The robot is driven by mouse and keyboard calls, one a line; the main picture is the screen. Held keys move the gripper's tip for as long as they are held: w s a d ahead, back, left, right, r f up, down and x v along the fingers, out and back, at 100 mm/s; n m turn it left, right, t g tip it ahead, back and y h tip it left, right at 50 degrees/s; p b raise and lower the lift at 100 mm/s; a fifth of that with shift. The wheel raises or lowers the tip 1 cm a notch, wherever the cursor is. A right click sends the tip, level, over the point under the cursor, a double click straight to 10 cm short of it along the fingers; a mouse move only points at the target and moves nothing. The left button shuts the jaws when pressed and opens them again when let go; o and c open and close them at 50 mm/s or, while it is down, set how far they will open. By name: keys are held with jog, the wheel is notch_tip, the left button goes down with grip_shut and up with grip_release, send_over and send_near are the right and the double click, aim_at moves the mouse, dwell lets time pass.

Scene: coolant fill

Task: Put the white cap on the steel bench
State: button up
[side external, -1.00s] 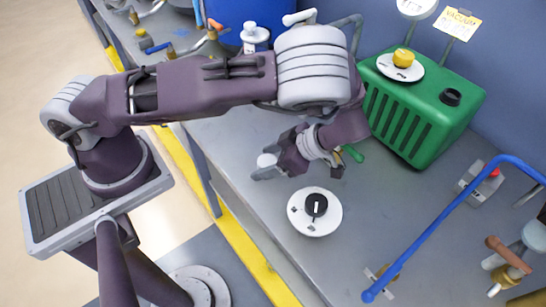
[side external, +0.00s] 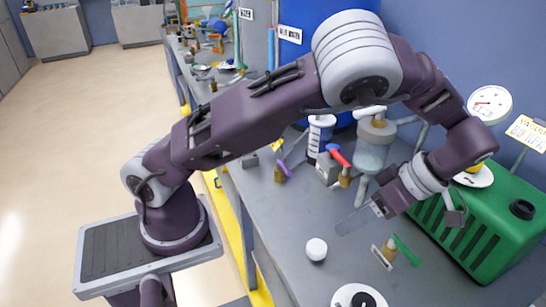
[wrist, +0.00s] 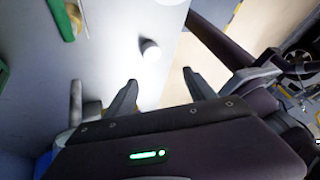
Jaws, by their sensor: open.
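The white cap (side external: 316,249) sits on the grey steel bench (side external: 290,215) near its front edge, with nothing holding it. In the wrist view the cap (wrist: 150,48) lies beyond the fingertips and casts a shadow on the bench. My gripper (side external: 354,220) is open and empty, up and to the right of the cap and apart from it. In the wrist view its two fingers (wrist: 160,80) are spread with clear space between them.
A green vacuum unit (side external: 480,235) stands at the right. A white disc with a black knob (side external: 358,297) is at the bottom. A small green-handled valve (side external: 392,250) stands near the gripper. A red-handled valve (side external: 340,165) and a labelled cylinder (side external: 318,138) stand behind.

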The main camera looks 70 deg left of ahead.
jog(key=s+a+r+m+t+h, duration=0.2)
jog(key=s+r+m+h, duration=0.1)
jog(key=r+m, duration=0.3)
jog(key=s+a+r+m+t+h, duration=0.2)
jog(key=s+a+r+m, duration=0.1)
jog(key=r, duration=0.4)
jog(key=s+a+r+m+t, duration=0.2)
jog(key=s+m+t, duration=0.4)
jog(key=s+m, duration=0.5)
jog(key=shift+s+a+r+m, duration=0.4)
jog(key=shift+r+m, duration=0.25)
jog(key=shift+m, duration=0.25)
